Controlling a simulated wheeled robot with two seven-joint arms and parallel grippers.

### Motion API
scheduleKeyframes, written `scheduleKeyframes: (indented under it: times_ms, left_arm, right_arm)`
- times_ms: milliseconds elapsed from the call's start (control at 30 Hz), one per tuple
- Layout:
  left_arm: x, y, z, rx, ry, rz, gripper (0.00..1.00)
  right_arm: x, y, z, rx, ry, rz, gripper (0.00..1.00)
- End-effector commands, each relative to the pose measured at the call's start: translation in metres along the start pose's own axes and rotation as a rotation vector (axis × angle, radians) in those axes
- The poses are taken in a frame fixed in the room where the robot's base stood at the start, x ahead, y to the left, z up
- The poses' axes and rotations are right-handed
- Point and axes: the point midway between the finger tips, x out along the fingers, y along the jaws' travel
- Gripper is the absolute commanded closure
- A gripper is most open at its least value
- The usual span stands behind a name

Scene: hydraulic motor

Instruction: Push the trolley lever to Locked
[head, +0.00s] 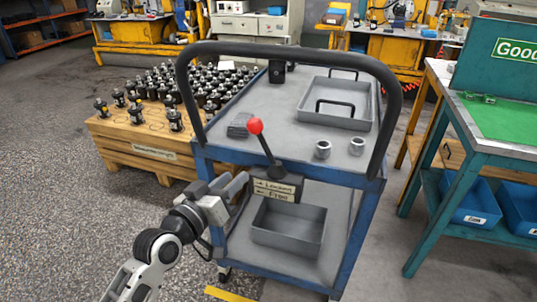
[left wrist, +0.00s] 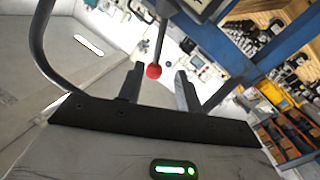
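The trolley (head: 225,154) is blue with grey shelves and a dark push handle. Its lever (head: 266,149) has a red knob (head: 255,126) and leans left from its pivot at the near edge. The label plate (head: 277,190) below reads Locked with a right-pointing arrow and Free with a left-pointing one. My left gripper (head: 238,187) is below and left of the knob, beside the plate. In the left wrist view the gripper is open, and the red knob (left wrist: 153,71) appears between the fingertips; contact is not visible. My right gripper is not in view.
The top shelf carries a grey tray (head: 311,113), two metal cylinders and a dark stack. A grey bin (head: 288,230) is on the lower shelf. A pallet of motors (head: 125,139) stands left, a teal workbench (head: 468,128) right. The floor at front left is free.

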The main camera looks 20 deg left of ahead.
Motion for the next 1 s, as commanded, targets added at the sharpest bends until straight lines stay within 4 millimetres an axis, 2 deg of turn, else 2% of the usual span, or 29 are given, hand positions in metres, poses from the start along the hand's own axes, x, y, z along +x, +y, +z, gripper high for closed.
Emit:
scheduleKeyframes:
  times_ms: [100,267,700,833,1000]
  left_arm:
    - [0.012,-0.002,-0.012,-0.022,0.035,0.012,0.65]
    - [0.037,0.000,-0.014,-0.023,0.035,0.013,0.65]
    - [0.130,0.001,-0.014,-0.021,0.030,0.012,0.65]
    - [0.148,0.000,-0.015,-0.019,0.029,0.011,0.65]
    - [0.161,0.001,-0.015,-0.021,0.030,0.011,0.65]
  right_arm:
    - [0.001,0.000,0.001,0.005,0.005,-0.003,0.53]
    - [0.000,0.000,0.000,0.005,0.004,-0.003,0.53]
    - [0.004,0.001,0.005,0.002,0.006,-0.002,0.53]
    - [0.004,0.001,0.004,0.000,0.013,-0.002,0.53]
    - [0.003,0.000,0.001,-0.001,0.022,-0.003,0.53]
